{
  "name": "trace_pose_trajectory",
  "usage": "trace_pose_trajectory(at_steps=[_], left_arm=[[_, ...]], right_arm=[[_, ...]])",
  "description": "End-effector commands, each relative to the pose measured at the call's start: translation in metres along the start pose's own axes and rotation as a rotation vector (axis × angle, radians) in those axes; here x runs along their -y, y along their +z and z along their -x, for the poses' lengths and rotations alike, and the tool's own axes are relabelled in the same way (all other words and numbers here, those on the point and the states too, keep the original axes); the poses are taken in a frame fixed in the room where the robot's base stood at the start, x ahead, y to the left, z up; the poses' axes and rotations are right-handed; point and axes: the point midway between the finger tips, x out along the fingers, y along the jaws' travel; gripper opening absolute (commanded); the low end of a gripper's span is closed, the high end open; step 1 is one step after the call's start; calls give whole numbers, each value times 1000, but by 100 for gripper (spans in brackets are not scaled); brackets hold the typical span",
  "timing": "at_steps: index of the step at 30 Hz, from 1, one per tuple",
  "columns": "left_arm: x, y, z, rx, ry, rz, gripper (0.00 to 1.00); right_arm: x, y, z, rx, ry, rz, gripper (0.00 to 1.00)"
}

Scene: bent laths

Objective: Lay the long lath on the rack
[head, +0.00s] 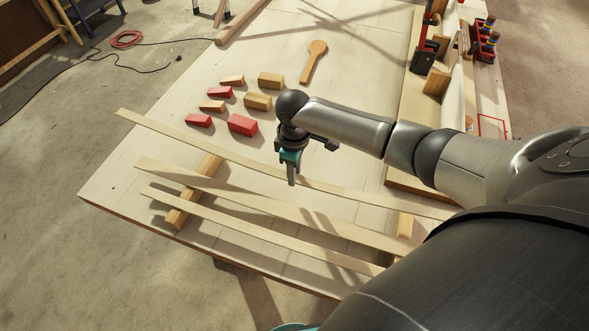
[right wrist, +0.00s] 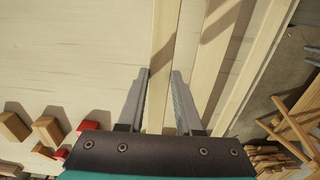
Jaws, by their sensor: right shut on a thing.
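The long lath (head: 210,148), pale and thin, is the farthest of three laths in the head view and runs from the upper left to behind my right arm. My right gripper (head: 291,180) is shut on it near its middle; in the right wrist view the lath (right wrist: 165,35) passes between the fingers (right wrist: 160,75). The rack shows as two wooden bars, the left one (head: 178,215) and the right one (head: 404,226). The held lath passes over or just beyond their far ends; I cannot tell if it touches. My left gripper is not in view.
A middle lath (head: 230,198) and a near lath (head: 215,219) lie across the bars. Red blocks (head: 242,124) and tan blocks (head: 270,80) lie behind the held lath. A wooden paddle (head: 314,60) lies farther back. Clamps and tools stand at the right.

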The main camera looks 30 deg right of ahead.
Motion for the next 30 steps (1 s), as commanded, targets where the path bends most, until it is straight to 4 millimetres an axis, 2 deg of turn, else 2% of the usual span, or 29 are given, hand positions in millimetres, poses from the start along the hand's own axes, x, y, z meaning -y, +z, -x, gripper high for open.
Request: trace_pose_trajectory(at_steps=[14,30], left_arm=[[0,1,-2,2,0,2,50],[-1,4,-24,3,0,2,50]], right_arm=[[0,0,-3,0,-1,0,0],[0,1,-40,1,-3,-1,0]])
